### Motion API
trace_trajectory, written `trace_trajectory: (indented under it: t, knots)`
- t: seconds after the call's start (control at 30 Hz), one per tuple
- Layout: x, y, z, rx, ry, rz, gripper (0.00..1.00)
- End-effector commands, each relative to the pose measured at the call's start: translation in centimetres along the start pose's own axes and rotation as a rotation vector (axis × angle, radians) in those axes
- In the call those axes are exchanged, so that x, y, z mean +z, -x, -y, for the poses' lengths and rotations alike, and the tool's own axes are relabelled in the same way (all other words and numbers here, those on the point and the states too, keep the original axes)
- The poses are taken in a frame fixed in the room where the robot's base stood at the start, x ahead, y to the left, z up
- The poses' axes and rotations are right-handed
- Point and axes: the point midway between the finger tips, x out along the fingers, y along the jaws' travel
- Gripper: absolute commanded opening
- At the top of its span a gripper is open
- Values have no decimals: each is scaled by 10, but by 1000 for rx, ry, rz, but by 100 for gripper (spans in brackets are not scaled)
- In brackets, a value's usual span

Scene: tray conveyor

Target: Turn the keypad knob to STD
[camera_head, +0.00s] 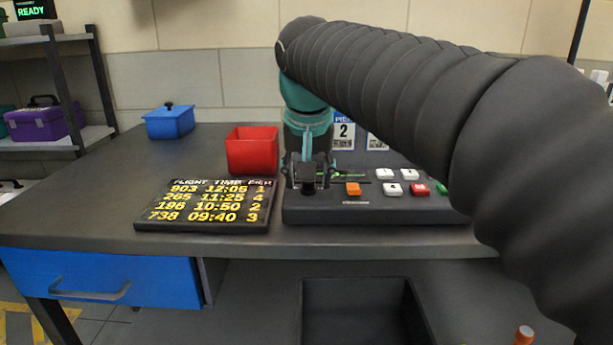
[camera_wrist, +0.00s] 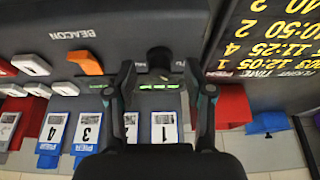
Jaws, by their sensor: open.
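The black keypad knob (camera_head: 308,187) stands at the left end of the dark keypad panel (camera_head: 350,214). In the wrist view the round knob (camera_wrist: 159,57) shows between and just beyond the fingertips. My gripper (camera_head: 310,177) is above and around the knob, pointing down. In the wrist view my gripper (camera_wrist: 160,68) is open, one finger on each side of the knob, with gaps visible. The small white labels near the knob are partly hidden and too small to read, so I cannot tell its setting.
An orange switch (camera_head: 353,188), white buttons (camera_head: 385,174) and a red button (camera_head: 420,189) sit right of the knob. A flight board (camera_head: 205,222) lies close on the left. A red bin (camera_head: 251,150) and blue box (camera_head: 169,122) stand behind. The left table top is clear.

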Motion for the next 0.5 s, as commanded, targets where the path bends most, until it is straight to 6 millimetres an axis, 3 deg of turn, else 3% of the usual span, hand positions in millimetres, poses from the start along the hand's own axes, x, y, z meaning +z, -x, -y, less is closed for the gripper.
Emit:
trace_trajectory:
  t: [0.5]
  knots:
    - [0, 90, 1, -2, 1, -3, 53]
